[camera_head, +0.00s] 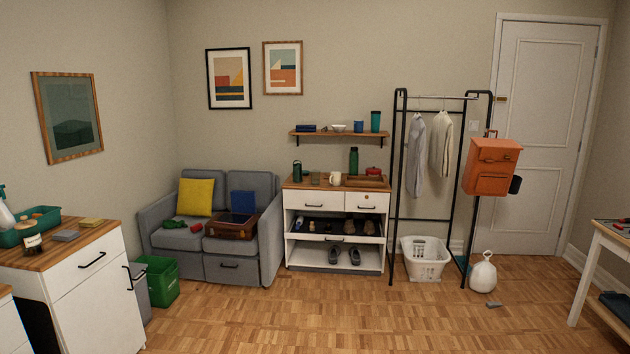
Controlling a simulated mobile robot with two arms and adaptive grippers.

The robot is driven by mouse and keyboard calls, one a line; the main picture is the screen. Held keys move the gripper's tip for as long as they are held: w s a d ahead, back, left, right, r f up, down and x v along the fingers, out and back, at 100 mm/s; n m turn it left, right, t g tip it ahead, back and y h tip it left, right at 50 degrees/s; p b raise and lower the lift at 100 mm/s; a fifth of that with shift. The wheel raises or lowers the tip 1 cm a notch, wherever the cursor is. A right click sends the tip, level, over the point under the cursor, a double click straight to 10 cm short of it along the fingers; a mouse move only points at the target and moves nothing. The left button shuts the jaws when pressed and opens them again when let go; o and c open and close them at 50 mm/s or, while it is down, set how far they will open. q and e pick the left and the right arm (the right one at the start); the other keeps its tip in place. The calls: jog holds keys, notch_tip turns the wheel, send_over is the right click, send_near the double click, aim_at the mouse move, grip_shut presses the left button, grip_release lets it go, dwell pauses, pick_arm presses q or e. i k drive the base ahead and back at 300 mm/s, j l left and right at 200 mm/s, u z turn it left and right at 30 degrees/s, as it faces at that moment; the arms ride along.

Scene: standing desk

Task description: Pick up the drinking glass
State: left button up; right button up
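A small, see-through tumbler shape, likely the drinking glass (315,179), stands on the wooden top of the white dresser (303,200) against the back wall. It is between a dark green bottle (297,171) on its left and a white mug (335,179) on its right. It is far away and small, so its details are hard to make out. Neither of my grippers shows in the head view.
A wooden tray (368,182), a red pot (373,171) and a taller green bottle (353,161) share the dresser top. A sofa (168,243) is left of the dresser and a clothes rack (394,240) right. Open parquet floor (290,320) lies in front.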

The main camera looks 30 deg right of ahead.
aim_at(315, 175)
jog(key=i+l+z, duration=0.4)
jog(key=i, duration=0.65)
jog(key=i+z, duration=0.35)
jog(key=i, duration=0.75)
